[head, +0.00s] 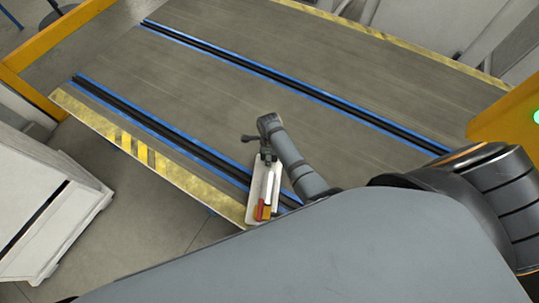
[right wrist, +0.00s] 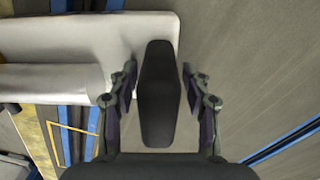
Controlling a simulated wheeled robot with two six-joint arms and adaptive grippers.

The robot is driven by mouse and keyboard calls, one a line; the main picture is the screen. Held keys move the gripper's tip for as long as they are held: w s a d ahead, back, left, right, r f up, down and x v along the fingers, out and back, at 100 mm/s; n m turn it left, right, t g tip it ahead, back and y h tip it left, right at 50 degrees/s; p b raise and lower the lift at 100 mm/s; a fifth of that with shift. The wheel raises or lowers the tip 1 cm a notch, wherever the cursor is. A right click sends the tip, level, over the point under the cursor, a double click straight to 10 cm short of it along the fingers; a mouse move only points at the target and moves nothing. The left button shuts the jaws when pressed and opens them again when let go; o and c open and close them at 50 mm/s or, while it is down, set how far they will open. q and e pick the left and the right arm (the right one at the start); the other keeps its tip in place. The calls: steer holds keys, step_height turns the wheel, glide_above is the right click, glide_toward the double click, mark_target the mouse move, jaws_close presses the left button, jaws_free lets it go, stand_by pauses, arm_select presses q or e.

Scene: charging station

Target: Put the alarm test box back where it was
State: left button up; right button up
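The alarm test box, a pale flat box (head: 256,186) with a red part (head: 260,211) and an orange-yellow part at its near end, lies by the near blue-edged track in the head view. My right gripper (head: 266,158) is over its far end. In the right wrist view a dark elongated piece (right wrist: 158,95), possibly a handle, stands between the two fingers of my right gripper (right wrist: 160,88). The fingers are apart, with a narrow gap on each side of it. The pale box surface (right wrist: 145,25) shows behind. My left gripper is not in view.
Two dark tracks with blue edges (head: 290,80) cross the grey platform (head: 215,95). A yellow hazard-striped edge (head: 150,158) runs along its near side. A white cabinet (head: 35,210) stands at the left.

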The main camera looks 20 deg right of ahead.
steer(key=shift+r, duration=0.3)
step_height(320, 180, up, 12)
steer(key=shift+f+p, duration=0.2)
steer(key=shift+p, duration=0.8)
steer(key=shift+w, duration=0.1)
